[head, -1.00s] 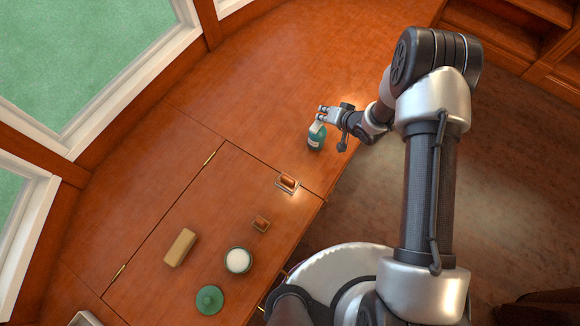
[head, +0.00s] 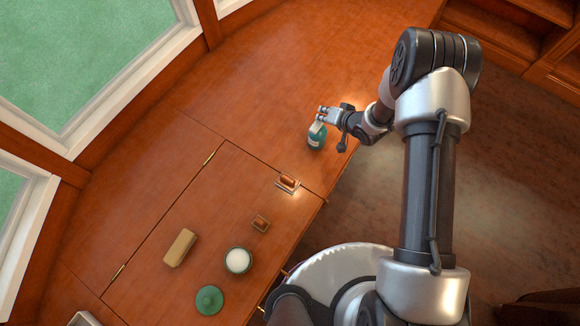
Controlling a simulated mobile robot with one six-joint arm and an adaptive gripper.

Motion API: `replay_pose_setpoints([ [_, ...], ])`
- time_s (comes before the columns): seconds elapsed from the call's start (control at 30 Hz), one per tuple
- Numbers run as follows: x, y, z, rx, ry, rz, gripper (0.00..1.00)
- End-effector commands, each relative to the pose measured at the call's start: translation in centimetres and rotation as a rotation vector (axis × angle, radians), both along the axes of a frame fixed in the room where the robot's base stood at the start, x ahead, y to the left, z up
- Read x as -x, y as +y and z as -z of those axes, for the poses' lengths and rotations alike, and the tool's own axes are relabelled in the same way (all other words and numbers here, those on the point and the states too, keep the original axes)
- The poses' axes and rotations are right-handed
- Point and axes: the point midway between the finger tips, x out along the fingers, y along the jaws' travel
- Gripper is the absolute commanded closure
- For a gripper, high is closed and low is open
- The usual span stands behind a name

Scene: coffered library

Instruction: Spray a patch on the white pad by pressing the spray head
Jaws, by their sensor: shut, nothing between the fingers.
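A small teal spray bottle (head: 316,141) with a pale label and a whitish spray head (head: 317,127) stands on the wooden desk, right of centre. My gripper (head: 322,114) is shut and empty, just above and behind the spray head in the picture. I cannot tell whether the fingers touch the head. No flat white pad shows clearly. A round green jar (head: 238,272) with white contents stands lower down, and a pale-edged object (head: 84,319) is cut off at the bottom left corner.
The desk is clear to the left of the bottle. Windows (head: 100,60) border the left side.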

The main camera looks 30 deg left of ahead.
Motion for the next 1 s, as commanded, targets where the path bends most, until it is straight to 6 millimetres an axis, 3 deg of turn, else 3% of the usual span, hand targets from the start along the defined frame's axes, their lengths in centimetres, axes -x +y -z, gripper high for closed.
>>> replay_pose_setpoints([
  [1.0,0.2,-0.1,1.2,0.005,0.005,0.0,1.0],
])
